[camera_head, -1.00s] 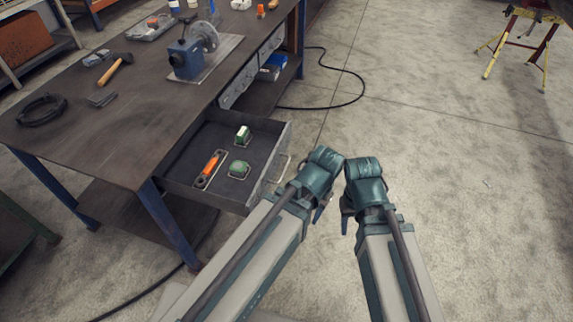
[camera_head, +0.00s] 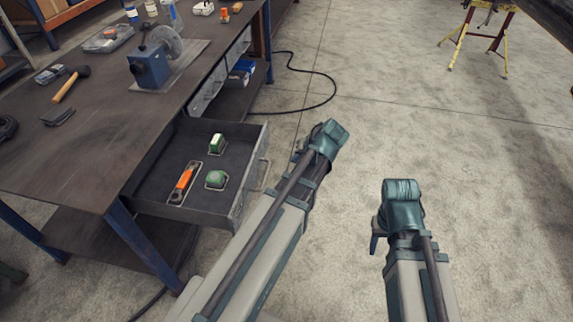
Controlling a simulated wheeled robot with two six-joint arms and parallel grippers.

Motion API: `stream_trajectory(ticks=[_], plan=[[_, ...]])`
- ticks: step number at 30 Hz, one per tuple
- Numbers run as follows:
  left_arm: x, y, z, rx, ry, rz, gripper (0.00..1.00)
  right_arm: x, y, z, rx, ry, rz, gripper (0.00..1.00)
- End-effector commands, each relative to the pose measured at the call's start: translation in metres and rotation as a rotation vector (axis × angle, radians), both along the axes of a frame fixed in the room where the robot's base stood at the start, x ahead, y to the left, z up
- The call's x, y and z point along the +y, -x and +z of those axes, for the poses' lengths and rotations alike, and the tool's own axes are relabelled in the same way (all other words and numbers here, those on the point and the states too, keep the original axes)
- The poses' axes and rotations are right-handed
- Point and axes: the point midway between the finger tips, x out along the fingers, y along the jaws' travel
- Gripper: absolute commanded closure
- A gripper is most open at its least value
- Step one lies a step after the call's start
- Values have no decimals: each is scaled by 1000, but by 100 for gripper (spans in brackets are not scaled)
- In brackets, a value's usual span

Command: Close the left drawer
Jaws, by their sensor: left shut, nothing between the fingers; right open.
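The left drawer (camera_head: 150,190) is pulled out of the workbench's long side, in the left half of the view. Its front panel (camera_head: 250,180) faces right and carries a pale bar handle (camera_head: 263,172). Inside lie an orange-handled tool (camera_head: 184,182), a green and white box (camera_head: 216,144) and a round green item (camera_head: 215,180). My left gripper (camera_head: 297,154) is shut and empty, to the right of the drawer front and apart from it; its fingers are mostly hidden behind my wrist. My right gripper (camera_head: 376,240) is open and empty over bare floor, further right.
The workbench (camera_head: 90,130) holds a blue vise-like machine (camera_head: 150,65), a hammer (camera_head: 68,85) and small tools. Another drawer (camera_head: 205,92) further along is flush.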

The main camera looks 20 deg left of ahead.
Motion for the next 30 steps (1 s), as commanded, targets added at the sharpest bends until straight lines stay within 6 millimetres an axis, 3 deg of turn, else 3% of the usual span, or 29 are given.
stream_trajectory(ticks=[19,24,30], plan=[[49,-24,-89,1,1,0,100,0,0,-89,0,0,1,50],[72,-17,-87,1,2,1,100,0,0,-87,0,0,1,50],[84,-14,-89,1,2,-1,100,0,0,-89,0,0,1,50]])
